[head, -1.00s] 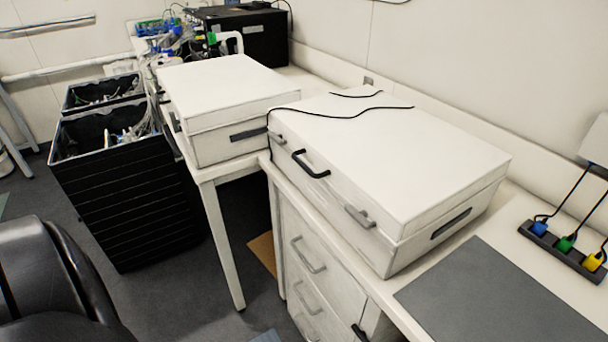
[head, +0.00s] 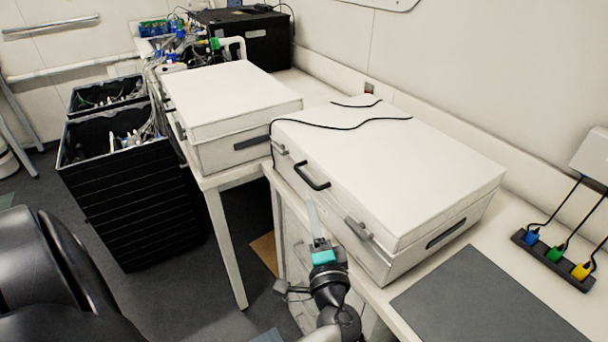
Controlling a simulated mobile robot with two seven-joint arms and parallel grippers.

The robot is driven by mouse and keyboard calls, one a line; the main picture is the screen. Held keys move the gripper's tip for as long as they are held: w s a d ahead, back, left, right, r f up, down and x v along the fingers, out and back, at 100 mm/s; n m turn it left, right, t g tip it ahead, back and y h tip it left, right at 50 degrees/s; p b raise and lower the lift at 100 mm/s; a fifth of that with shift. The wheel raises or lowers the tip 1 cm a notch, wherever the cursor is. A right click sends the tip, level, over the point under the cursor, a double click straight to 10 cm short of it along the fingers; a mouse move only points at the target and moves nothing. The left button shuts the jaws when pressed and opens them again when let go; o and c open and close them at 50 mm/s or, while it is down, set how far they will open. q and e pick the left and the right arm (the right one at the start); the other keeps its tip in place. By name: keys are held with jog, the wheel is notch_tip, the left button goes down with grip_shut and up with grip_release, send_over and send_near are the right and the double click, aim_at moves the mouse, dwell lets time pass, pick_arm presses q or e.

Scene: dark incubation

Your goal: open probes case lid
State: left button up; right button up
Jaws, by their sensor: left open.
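Two white cases with closed lids stand on the white tables; I cannot tell which is the probes case. The nearer case (head: 400,165) has a black handle (head: 311,176) and grey latches on its front, and a black cable lies across its lid. The farther case (head: 228,98) is to its left. My left gripper (head: 315,215) is in front of the nearer case, below the black handle and left of the right latch (head: 358,228). It is open and looks empty. My right gripper is out of view.
A grey mat (head: 490,300) lies on the table right of the nearer case. A strip with blue, green and yellow plugs (head: 553,258) is beyond it. Black crates (head: 125,190) with cables stand on the floor at left. A black box (head: 245,35) is at the back.

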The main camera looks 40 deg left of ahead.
aim_at(304, 174)
pick_arm(q)
jog(key=p+x, duration=0.1)
jog(key=x, duration=1.1)
jog(key=shift+w+a+p, duration=0.2)
jog(key=shift+w+p, duration=0.1)
jog(key=shift+c, duration=0.2)
grip_shut()
dwell(0.6)
